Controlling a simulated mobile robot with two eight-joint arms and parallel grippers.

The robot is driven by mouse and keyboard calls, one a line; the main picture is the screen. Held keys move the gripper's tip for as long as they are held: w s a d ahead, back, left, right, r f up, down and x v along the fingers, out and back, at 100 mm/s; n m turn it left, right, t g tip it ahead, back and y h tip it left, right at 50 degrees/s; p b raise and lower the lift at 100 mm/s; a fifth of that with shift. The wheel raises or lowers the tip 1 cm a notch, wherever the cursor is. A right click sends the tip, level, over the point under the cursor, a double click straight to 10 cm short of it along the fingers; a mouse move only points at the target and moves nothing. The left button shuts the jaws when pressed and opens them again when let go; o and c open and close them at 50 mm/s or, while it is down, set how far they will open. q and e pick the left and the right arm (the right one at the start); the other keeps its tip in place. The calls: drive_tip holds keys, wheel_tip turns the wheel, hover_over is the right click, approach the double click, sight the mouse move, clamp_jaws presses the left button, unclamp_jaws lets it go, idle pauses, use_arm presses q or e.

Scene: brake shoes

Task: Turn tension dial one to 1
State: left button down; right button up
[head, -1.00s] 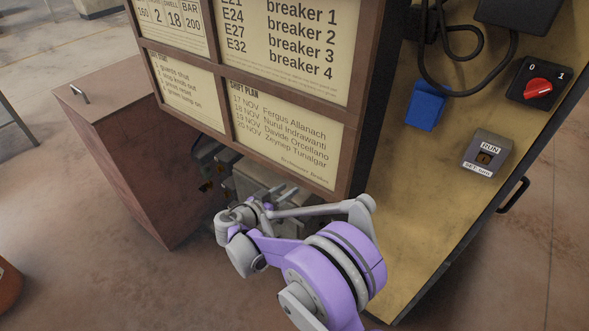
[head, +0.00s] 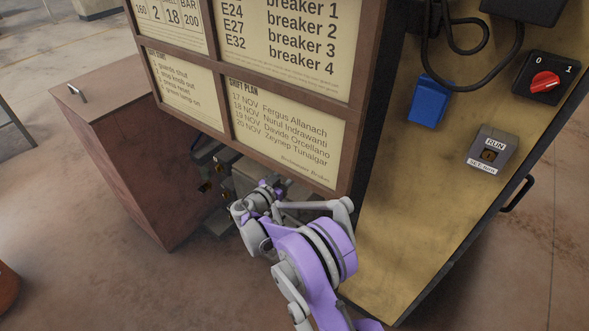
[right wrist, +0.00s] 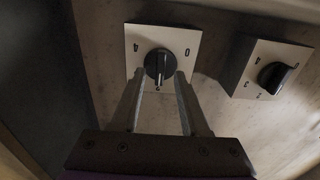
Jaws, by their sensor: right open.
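In the right wrist view a black dial knob (right wrist: 159,66) sits on a pale square plate (right wrist: 178,38) with small marks around it. A second black knob (right wrist: 273,77) sits on a similar plate to its right. I cannot tell from any label which one is tension dial one. My right gripper (right wrist: 159,76) is open, with its fingertips at either side of the first knob; contact is not clear. In the head view my right arm reaches under the hanging board, and the dials and fingertips cannot be made out. My left gripper is not in view.
A framed notice board (head: 290,120) hangs over the arm. A brown cabinet (head: 125,150) stands at left.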

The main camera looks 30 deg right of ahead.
drive_tip(key=shift+w+d, duration=0.25)
drive_tip(key=shift+d, duration=0.3)
clamp_jaws()
drive_tip(key=shift+n, duration=0.4)
drive_tip(key=n, duration=0.5)
drive_tip(key=shift+a, duration=0.1)
drive_tip(key=n+b, duration=0.1)
drive_tip(key=n, duration=0.5)
drive_tip(key=shift+w+f, duration=0.1)
drive_tip(key=shift+w, duration=0.05)
